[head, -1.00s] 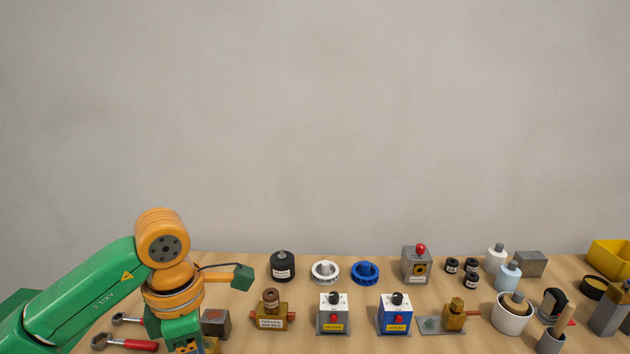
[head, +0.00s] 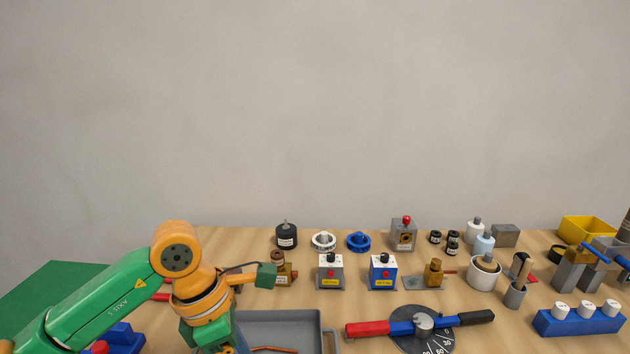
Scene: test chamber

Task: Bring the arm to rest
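My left arm comes in from the left, its green link and orange wrist reaching over the left part of the wooden bench (head: 380,300). The wrist points down, and the fingers of my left gripper are below the picture edge or hidden behind the wrist. I cannot see whether it holds anything. My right arm and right gripper do not show in the head view.
A grey tray (head: 321,326) lies right beside my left wrist. A dial with a red and black handle (head: 367,328) is at the front middle. A blue block with white knobs (head: 580,321) stands front right. Small boxes, valves and pots line the back. A yellow bin (head: 587,229) is far right.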

